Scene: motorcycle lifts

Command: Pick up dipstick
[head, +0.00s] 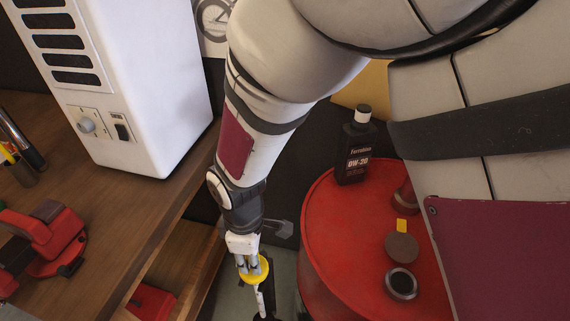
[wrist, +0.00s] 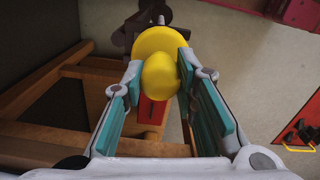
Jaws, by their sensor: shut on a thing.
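The dipstick (head: 255,270) has a yellow round head, with a pale stem running down below it in the head view. My gripper (head: 248,264) is shut on the dipstick at its yellow head. In the wrist view the yellow head (wrist: 160,75) sits between the teal-padded fingertips of my gripper (wrist: 160,82). The dipstick hangs down in the gap between the wooden bench and the red drum. Its lower end is cut off by the frame edge in the head view and hidden behind the head in the wrist view.
A red drum (head: 330,222) stands right of my gripper, bearing a dark oil bottle (head: 356,150), a round brown lid (head: 402,248) and a small cup (head: 401,284). A wooden bench (head: 120,205) on the left holds a white machine (head: 135,80) and a red vise (head: 45,240).

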